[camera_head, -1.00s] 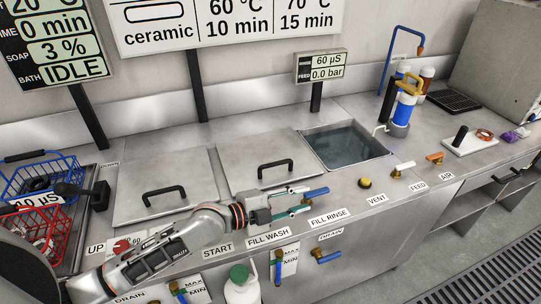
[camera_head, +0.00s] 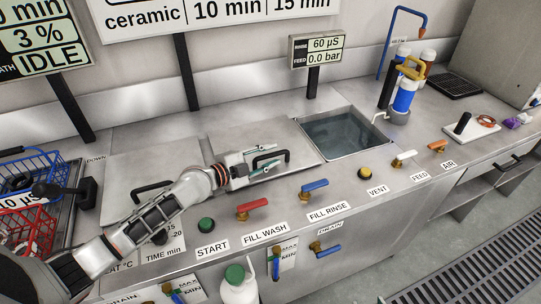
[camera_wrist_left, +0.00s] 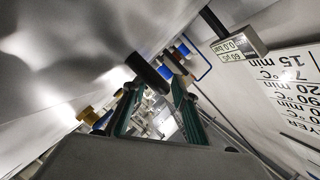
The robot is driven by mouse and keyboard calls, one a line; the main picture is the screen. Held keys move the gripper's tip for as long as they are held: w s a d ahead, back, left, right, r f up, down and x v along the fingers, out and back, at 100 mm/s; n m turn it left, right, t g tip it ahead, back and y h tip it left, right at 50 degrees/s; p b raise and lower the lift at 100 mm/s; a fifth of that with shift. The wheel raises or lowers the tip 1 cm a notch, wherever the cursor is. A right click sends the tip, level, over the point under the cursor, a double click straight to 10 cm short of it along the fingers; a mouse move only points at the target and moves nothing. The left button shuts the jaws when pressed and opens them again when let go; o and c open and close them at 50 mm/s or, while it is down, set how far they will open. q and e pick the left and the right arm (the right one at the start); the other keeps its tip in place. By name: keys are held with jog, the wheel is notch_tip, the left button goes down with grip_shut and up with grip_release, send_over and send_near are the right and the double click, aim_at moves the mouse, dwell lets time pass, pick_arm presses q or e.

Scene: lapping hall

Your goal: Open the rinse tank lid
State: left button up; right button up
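A flat steel lid (camera_head: 235,131) lies on the counter just left of an open, water-filled basin (camera_head: 345,137). Its black bar handle (camera_head: 287,156) is raised above it. My left gripper (camera_head: 274,158) is at this handle, its two green-padded fingers open on either side of the bar. In the left wrist view the black handle (camera_wrist_left: 148,71) shows between and beyond the parted fingertips (camera_wrist_left: 155,100). I cannot tell whether either finger touches it. A second lid (camera_head: 130,170) with a black handle lies to the left, partly behind my left arm. My right gripper is not in view.
Valves line the front edge: a red lever (camera_head: 252,208) at FILL WASH and a blue lever (camera_head: 315,185) at FILL RINSE. Blue filter housings (camera_head: 405,95) and a bent blue pipe stand behind the basin. Wire baskets (camera_head: 35,215) are at the far left.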

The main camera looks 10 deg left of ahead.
pick_arm(q)
jog(key=shift+w+d, duration=0.15)
jog(key=shift+w, duration=0.05)
grip_shut()
